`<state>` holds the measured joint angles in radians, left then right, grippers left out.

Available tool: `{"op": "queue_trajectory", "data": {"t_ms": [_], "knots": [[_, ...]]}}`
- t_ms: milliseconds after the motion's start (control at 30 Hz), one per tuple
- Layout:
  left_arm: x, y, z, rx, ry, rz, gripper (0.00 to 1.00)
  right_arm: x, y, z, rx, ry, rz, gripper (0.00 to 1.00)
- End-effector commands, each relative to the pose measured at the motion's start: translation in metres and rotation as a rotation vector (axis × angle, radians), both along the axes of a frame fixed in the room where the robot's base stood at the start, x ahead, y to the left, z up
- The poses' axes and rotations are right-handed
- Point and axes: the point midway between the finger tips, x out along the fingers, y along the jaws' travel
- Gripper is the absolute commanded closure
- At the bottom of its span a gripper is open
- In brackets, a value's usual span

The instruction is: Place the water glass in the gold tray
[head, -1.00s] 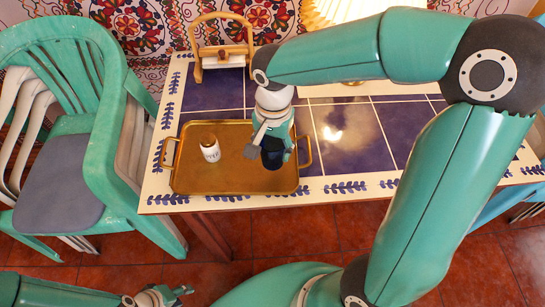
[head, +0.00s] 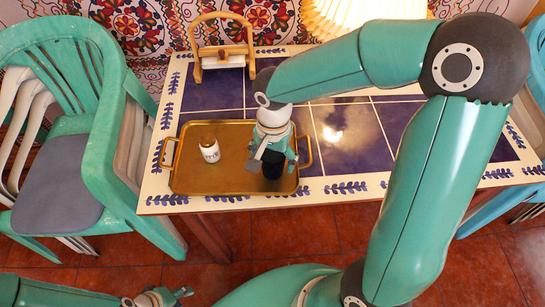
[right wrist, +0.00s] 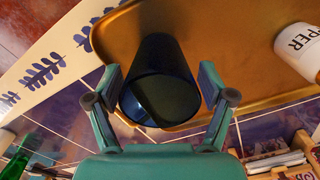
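The water glass (head: 273,165), a dark blue tumbler, stands in the right part of the gold tray (head: 225,182). It also shows in the right wrist view (right wrist: 160,85), with its open mouth facing the camera. My right gripper (head: 272,158) is over the tray around the glass. In the right wrist view its fingers (right wrist: 160,85) are spread on both sides of the glass, with a narrow gap at each side. My left gripper (head: 182,297) is low at the bottom edge, away from the table, empty, its fingers seemingly apart.
A wooden napkin holder (head: 222,55) and a pleated lamp (head: 350,15) stand behind. Green chairs (head: 75,130) are on the left. The blue-tiled tabletop right of the tray is clear.

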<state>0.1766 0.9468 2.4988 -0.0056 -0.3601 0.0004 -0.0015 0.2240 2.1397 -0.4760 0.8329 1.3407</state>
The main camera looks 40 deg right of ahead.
Motion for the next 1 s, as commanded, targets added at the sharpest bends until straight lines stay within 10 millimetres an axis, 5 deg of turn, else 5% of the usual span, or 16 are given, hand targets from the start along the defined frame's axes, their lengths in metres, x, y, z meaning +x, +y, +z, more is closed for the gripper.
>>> {"op": "queue_trajectory", "data": {"t_ms": [433, 1000], "knots": [[0.0, 0.0, 0.004, 0.0, 0.0, 0.0, 0.6, 0.001, 0.0, 0.011, 0.0, -0.004, 0.0, 0.17], [0.0, 0.0, 0.013, 0.0, 0.0, 0.0, 0.6, 0.001, 0.0, 0.112, 0.0, -0.004, 0.002, 0.17]]}}
